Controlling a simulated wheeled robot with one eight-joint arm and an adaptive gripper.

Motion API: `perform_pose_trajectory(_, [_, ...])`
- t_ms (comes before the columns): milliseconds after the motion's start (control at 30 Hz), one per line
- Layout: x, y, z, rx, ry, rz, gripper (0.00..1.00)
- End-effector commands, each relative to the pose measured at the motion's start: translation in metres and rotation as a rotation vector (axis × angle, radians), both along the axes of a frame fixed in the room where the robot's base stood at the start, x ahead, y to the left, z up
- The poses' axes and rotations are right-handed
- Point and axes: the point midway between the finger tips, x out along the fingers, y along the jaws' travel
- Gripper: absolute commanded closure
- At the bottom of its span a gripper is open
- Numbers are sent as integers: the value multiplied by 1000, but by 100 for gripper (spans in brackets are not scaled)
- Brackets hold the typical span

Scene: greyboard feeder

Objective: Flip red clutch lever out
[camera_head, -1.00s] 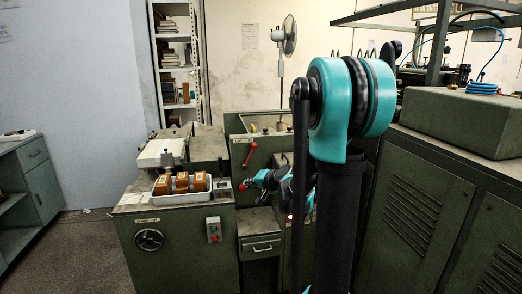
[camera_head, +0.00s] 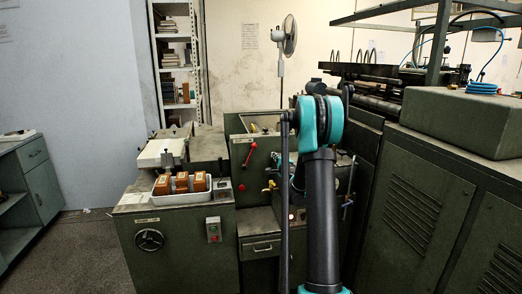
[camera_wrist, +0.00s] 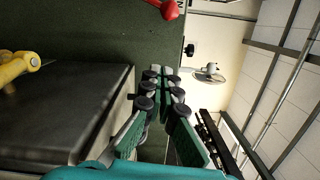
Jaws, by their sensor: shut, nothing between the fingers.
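A red lever (camera_head: 250,152) with a round knob stands out at a slant from the green machine panel, left of my arm in the head view. A red knob (camera_wrist: 167,9) shows at the top edge of the wrist view, ahead of and above my fingertips and apart from them; it appears to be a lever's end. My gripper (camera_wrist: 161,78) is shut and empty, with its fingers together in front of the green panel. In the head view my upright arm hides most of the gripper.
A yellow handle (camera_head: 270,186) sits on the panel and a yellow fitting (camera_wrist: 18,68) shows left in the wrist view. A tray (camera_head: 170,197) with brown blocks lies on the left cabinet. A tall cabinet (camera_head: 425,205) bounds the right.

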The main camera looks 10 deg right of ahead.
Motion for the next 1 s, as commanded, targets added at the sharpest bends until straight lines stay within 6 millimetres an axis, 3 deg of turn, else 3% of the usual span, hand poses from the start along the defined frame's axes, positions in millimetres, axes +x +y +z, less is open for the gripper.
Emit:
perform_pose_trajectory(367, [5,1,0,-2,1,1,100])
perform_pose_trajectory(567, [33,3,0,-2,1,1,100])
perform_pose_trajectory(933, [103,10,1,-3,1,1,100])
perform_pose_trajectory(1000, [102,26,4,-3,0,5,100])
